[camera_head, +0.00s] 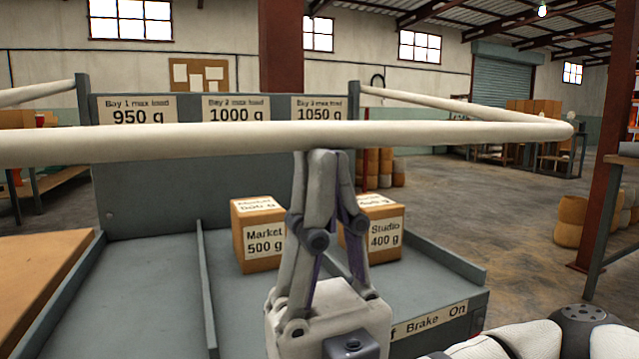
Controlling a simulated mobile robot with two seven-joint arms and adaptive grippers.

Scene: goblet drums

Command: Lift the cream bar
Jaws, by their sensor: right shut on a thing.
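The cream bar (440,133) runs level across the view in front of a grey cart's back panel. At its right end it bends back to a grey post; another cream length shows at far left. My right gripper (322,154) points up from below, with its fingertips shut on the bar near the middle. My left gripper is not in view.
The grey cart (150,270) has dividers and labels for Bay 1, 950 g, Bay 2, 1000 g, and Bay 3, 1050 g. A Market 500 g box (264,240) and a partly hidden Studio 400 g box (386,238) stand behind my gripper. A red-brown column (607,130) stands right.

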